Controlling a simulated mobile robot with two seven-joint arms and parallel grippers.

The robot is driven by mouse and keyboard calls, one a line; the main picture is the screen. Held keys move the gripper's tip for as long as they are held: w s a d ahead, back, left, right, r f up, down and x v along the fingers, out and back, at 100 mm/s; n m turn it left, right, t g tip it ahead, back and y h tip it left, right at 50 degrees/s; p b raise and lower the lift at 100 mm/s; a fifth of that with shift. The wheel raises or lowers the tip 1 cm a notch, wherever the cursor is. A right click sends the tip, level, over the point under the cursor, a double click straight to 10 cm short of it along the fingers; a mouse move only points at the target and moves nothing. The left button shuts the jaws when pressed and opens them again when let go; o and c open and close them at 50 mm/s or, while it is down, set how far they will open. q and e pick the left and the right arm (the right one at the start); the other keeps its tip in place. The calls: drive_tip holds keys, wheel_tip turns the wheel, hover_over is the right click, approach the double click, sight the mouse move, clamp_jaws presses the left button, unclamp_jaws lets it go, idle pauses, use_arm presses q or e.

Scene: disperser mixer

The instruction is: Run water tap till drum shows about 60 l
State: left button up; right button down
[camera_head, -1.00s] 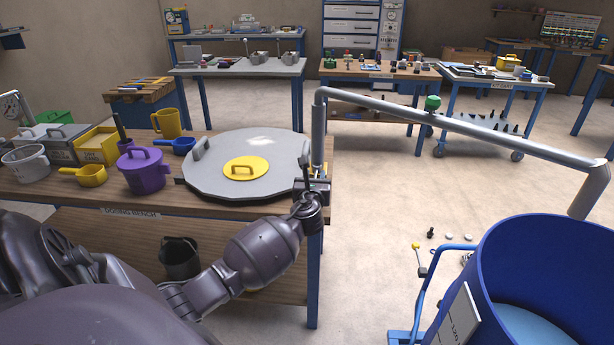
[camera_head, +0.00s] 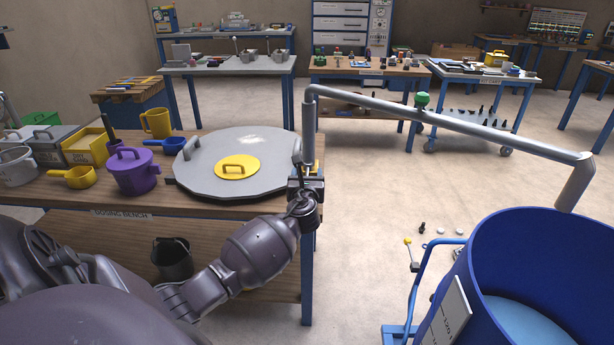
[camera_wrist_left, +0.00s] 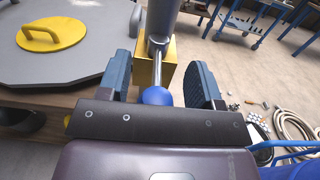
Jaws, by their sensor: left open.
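The water tap is a grey pipe (camera_head: 440,122) rising at the right end of the dosing bench, its long spout reaching right and ending over the blue drum (camera_head: 561,240). Pale blue water (camera_head: 530,322) shows inside the drum. The scale plate (camera_head: 447,312) on its side is tilted and cut off, so I cannot read the level. My left gripper (camera_head: 304,180) is at the tap's base. In the left wrist view its open fingers (camera_wrist_left: 162,75) stand either side of the tap's lever with a blue knob (camera_wrist_left: 157,96), in front of a yellow block (camera_wrist_left: 150,65). My right gripper is out of view.
A large grey lid (camera_head: 262,150) with a yellow hatch lies on the bench left of my gripper. A purple pot (camera_head: 133,172) and yellow jugs stand further left. A blue trolley frame (camera_head: 414,290) is beside the drum. Open floor lies between bench and drum.

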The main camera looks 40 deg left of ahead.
use_arm(q)
drive_tip(key=shift+s+d, duration=0.1)
drive_tip(key=shift+s+d, duration=0.2)
drive_tip(key=shift+s, duration=0.05)
drive_tip(key=p+v, duration=0.1)
drive_tip(key=v, duration=0.9)
